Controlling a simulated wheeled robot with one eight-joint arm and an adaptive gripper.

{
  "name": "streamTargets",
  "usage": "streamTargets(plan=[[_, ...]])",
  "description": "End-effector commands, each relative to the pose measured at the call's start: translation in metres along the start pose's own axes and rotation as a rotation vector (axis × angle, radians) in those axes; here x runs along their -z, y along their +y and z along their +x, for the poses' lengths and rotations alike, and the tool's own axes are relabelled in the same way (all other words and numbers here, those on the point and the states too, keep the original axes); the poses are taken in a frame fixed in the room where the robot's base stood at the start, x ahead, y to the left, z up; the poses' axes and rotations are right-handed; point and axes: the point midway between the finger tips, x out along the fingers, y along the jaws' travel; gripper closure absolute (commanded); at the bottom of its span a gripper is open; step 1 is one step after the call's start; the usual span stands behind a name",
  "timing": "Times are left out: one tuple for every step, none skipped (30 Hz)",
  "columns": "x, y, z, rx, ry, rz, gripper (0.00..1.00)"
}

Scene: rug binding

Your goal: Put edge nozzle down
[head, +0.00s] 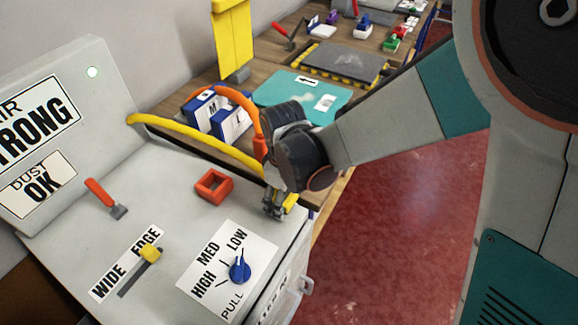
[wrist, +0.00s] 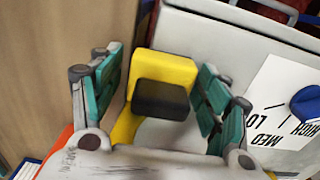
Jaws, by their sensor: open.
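The edge nozzle appears to be the yellow piece with a black block in the wrist view (wrist: 172,75). A small yellow part of it shows at my gripper in the head view (head: 291,203). My gripper (head: 274,212) is low over the right edge of the grey machine top (head: 165,190). In the wrist view my gripper's teal-padded fingers (wrist: 158,98) are open on either side of the nozzle, with gaps showing. The nozzle's lower part is partly hidden; I cannot tell whether it rests fully on the top.
A red square holder (head: 213,186), a red-handled lever (head: 105,197), a yellow slider knob (head: 150,254) and a blue dial (head: 240,268) are on the machine top. A yellow hose (head: 195,137) arches toward my gripper. Behind is a workbench with blue-white boxes (head: 218,115) and a teal mat (head: 300,92).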

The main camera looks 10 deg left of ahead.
Motion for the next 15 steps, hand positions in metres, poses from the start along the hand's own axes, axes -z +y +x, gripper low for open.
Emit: streamTargets(plan=[[0.0,0.0,-0.002,0.0,0.0,0.0,0.3],[0.0,0.0,-0.003,0.0,0.0,0.0,0.3],[0.0,0.0,-0.005,0.0,0.0,0.0,0.3],[0.0,0.0,-0.007,0.0,0.0,0.0,0.3],[0.0,0.0,-0.009,0.0,0.0,0.0,0.3],[0.0,0.0,-0.013,0.0,0.0,0.0,0.3],[0.0,0.0,-0.017,0.0,0.0,0.0,0.3],[0.0,0.0,-0.021,0.0,0.0,0.0,0.3],[0.0,0.0,-0.026,0.0,0.0,0.0,0.3],[0.0,0.0,-0.031,0.0,0.0,0.0,0.3],[0.0,0.0,-0.036,0.0,0.0,0.0,0.3],[0.0,0.0,-0.043,0.0,0.0,0.0,0.3],[0.0,0.0,-0.048,0.0,0.0,0.0,0.3],[0.0,0.0,-0.053,0.0,0.0,0.0,0.3],[0.0,0.0,-0.061,0.0,0.0,0.0,0.3]])
